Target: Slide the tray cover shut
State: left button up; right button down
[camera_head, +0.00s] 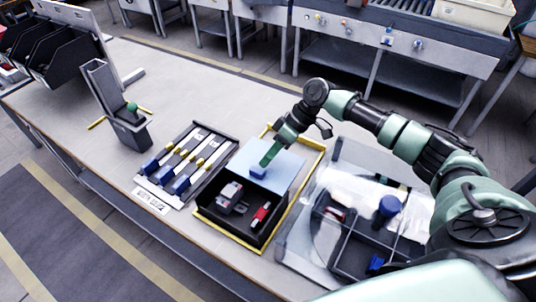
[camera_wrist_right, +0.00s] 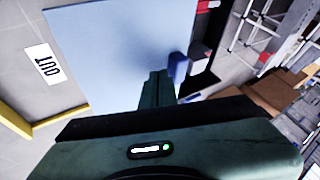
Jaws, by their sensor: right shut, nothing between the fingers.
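The black tray (camera_head: 213,227) sits inside a yellow outline on the table. Its light blue cover (camera_head: 285,165) lies over the far part, and the near part is open. A blue handle block (camera_head: 258,173) stands on the cover's near edge. My right gripper (camera_head: 266,161) is shut and empty, low over the cover on the far side of the handle. In the wrist view the shut fingers (camera_wrist_right: 158,84) are beside the handle (camera_wrist_right: 178,68), in front of the cover (camera_wrist_right: 115,40); I cannot tell whether they touch it. My left gripper is not in view.
Grey and red parts (camera_head: 261,214) lie in the open near part. A divided bin (camera_head: 340,255) is to the right. A grey stand (camera_head: 115,105) is further left. An OUT label (camera_wrist_right: 43,64) shows beside the cover.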

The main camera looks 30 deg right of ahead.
jog(key=shift+s+a, duration=0.1)
jog(key=shift+a, duration=0.1)
jog(key=s+a+p, duration=0.7)
jog(key=a, duration=0.5)
jog(key=shift+p, duration=0.3)
jog(key=shift+d, duration=0.1)
jog(key=b+v, duration=0.2)
jog(key=v, duration=0.5)
jog(key=shift+r, duration=0.3)
